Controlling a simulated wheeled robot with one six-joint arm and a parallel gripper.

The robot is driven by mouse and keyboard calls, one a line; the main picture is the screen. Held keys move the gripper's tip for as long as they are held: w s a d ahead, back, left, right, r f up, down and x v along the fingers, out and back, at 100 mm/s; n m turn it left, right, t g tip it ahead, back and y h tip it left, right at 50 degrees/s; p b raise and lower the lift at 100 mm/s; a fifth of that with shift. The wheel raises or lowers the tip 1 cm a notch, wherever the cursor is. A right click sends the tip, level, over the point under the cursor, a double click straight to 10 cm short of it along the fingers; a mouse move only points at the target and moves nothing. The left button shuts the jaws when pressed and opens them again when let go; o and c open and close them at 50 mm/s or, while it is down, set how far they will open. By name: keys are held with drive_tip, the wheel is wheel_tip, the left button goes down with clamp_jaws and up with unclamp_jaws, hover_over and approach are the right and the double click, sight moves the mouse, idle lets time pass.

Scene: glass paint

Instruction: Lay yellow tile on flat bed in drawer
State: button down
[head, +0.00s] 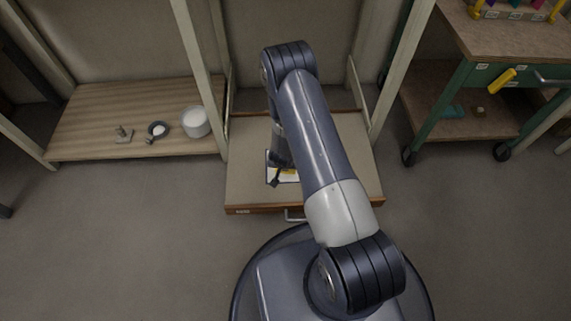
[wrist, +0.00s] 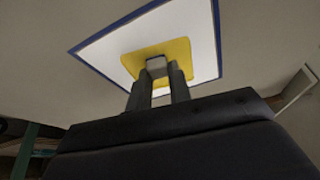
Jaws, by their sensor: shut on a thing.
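The yellow tile (wrist: 180,49) is a flat square with a small grey block (wrist: 156,66) at its middle. My gripper (wrist: 160,70) is shut on the tile by this block. The flat bed (wrist: 112,48) is a white panel with a blue border, and the tile lies over its white area in the wrist view. I cannot tell whether the tile touches the bed. In the head view the bed (head: 272,174) is in the open drawer (head: 245,185), and my arm hides much of it.
A green wheeled cart (head: 440,105) stands at the right. Frame posts flank the drawer, and its floor around the bed looks bare.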

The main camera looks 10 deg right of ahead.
drive_tip(key=c, duration=1.2)
unclamp_jaws()
drive_tip(key=p+v, duration=0.4)
drive_tip(key=v, duration=0.6)
drive_tip(key=shift+r, duration=0.35)
drive_tip(key=shift+f, duration=0.1)
drive_tip(key=b+x, duration=0.4)
drive_tip(key=x, duration=0.6)
drive_tip(key=shift+f, duration=0.35)
drive_tip(key=shift+r, duration=0.25)
